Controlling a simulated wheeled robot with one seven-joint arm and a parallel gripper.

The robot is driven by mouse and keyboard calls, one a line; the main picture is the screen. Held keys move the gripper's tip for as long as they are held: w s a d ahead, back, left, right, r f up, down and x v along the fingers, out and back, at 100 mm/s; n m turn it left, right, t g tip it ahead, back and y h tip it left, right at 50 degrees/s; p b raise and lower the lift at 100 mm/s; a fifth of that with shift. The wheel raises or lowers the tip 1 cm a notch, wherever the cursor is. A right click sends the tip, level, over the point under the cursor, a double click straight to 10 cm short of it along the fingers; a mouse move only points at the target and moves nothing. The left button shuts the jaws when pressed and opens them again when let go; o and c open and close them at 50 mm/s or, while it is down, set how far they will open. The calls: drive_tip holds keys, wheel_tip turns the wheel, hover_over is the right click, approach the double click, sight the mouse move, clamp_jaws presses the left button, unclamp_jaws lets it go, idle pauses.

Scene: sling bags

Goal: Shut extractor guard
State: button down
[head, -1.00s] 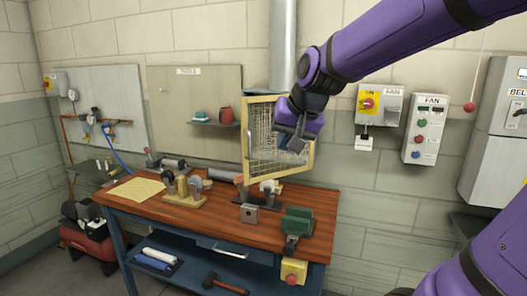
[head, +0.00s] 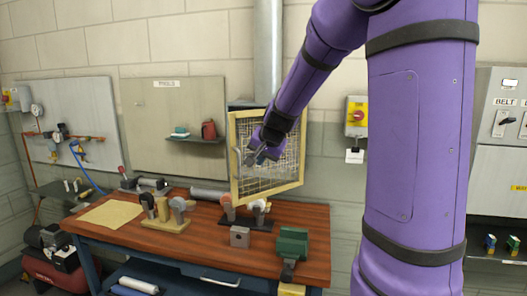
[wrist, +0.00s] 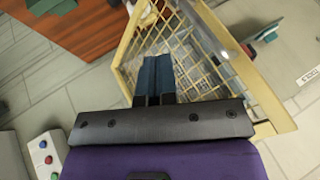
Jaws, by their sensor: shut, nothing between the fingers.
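The extractor guard (head: 267,190) is a yellow-framed wire mesh panel above the back of the bench, below the grey duct (head: 267,60). It stands swung out at an angle. A grey bar handle (head: 238,162) shows on its left side. My gripper (head: 252,158) is shut and empty, in front of the mesh near that handle; I cannot tell whether it touches the guard. In the wrist view, the shut dark fingers (wrist: 155,80) lie over the guard's mesh (wrist: 195,55), between its frame sides. My arm hides part of the guard's right side.
The wooden bench (head: 200,250) holds a green vise (head: 292,243), a metal block (head: 239,236) and tool stands below the guard. A yellow switch box (head: 356,112) is on the wall to the right. A fan control box (wrist: 43,155) shows in the wrist view.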

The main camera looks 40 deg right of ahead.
drive_tip(key=w+a+f, duration=0.1)
drive_tip(key=w+f, duration=0.2)
drive_tip(key=w, duration=0.2)
drive_tip(key=shift+w+a, duration=0.25)
drive_tip(key=shift+a, duration=0.1)
drive_tip(key=shift+w, duration=0.1)
